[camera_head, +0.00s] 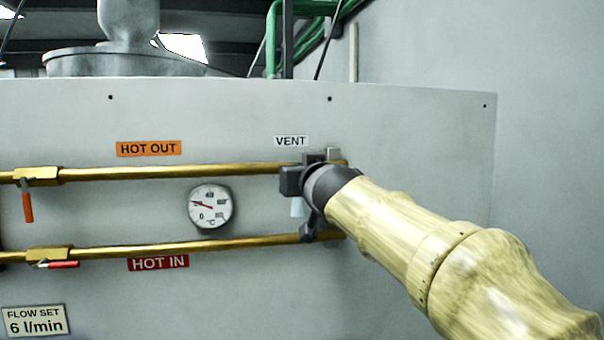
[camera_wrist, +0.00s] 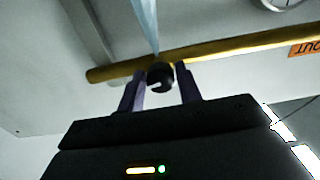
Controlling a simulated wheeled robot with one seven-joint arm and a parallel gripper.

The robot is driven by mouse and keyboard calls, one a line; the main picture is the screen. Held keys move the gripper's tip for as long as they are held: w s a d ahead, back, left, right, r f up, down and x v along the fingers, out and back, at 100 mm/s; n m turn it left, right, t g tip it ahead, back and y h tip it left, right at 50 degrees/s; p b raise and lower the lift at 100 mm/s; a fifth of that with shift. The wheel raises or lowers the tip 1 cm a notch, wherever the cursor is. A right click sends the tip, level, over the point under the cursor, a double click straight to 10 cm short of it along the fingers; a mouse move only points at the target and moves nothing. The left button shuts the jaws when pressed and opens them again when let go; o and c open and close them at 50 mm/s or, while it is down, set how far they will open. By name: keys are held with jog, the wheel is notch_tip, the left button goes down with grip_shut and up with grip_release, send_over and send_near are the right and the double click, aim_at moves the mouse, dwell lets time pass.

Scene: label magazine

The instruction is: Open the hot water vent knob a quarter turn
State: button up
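The vent knob (camera_wrist: 160,74) is a small round black knob at the brass pipe, seen in the wrist view between my two fingers. My gripper (camera_wrist: 161,86) is open, with one finger on each side of the knob. A narrow gap seems to show on both sides, so I see no clear contact. In the head view my gripper (camera_head: 312,182) reaches the right end of the upper pipe, below the VENT label (camera_head: 291,141). It hides the knob there. A pale blue tube or stream (camera_wrist: 146,22) shows at the knob, and its lower part (camera_head: 297,207) shows in the head view.
The upper brass pipe (camera_head: 210,171) and lower brass pipe (camera_head: 200,248) run along the grey panel (camera_head: 420,120). A dial gauge (camera_head: 210,206) sits between them. Valves with orange (camera_head: 27,206) and red (camera_head: 60,264) handles are at the left. Space right of my arm is clear.

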jog(key=c, duration=0.5)
jog(key=shift+n, duration=0.4)
jog(key=n, duration=1.1)
jog(key=shift+p, duration=0.35)
jog(key=shift+n, duration=0.3)
jog(key=o, duration=1)
